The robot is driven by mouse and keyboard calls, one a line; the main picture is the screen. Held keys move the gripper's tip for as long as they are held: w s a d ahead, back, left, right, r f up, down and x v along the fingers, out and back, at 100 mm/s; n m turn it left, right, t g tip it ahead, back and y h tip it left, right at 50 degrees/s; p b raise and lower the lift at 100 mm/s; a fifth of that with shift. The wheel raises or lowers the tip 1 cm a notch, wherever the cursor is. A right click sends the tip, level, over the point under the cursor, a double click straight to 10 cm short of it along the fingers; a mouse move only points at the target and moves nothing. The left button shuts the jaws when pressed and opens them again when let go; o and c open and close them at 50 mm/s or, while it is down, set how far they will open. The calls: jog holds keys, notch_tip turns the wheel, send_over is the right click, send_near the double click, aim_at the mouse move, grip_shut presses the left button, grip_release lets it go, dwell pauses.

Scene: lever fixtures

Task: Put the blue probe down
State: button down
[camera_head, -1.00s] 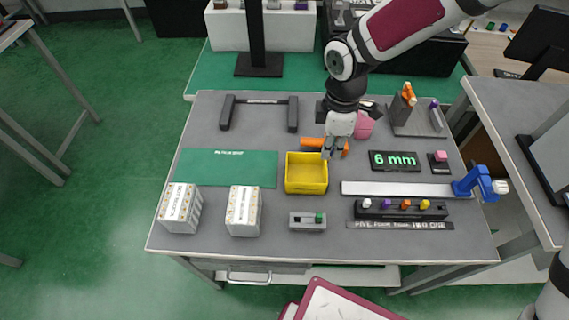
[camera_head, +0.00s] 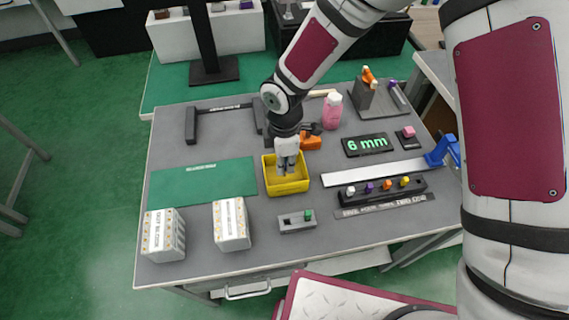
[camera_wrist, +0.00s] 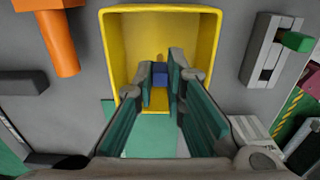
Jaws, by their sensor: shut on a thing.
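My gripper (camera_head: 287,168) points down over the yellow tray (camera_head: 288,188), with its fingertips within the tray's outline. In the wrist view my gripper (camera_wrist: 159,85) is shut on the small blue probe (camera_wrist: 160,73), which shows between the fingertips. The yellow tray (camera_wrist: 108,50) lies below and around them in that view. Most of the probe is hidden by the fingers, and I cannot tell whether it touches the tray floor. The probe cannot be made out in the head view.
An orange part (camera_head: 311,142) lies behind the tray, and a pink bottle (camera_head: 332,110) stands farther back. A grey switch block (camera_head: 297,222) is in front. A green mat (camera_head: 203,183) lies to the left. A black rack (camera_head: 382,193) with coloured pegs is to the right.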

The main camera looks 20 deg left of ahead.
jog(key=shift+f, duration=0.5)
jog(key=shift+f, duration=0.15)
jog(key=c, duration=1.6)
grip_release()
jog(key=shift+c, duration=0.2)
notch_tip(320, 180, up, 12)
jog(key=shift+r, duration=0.2)
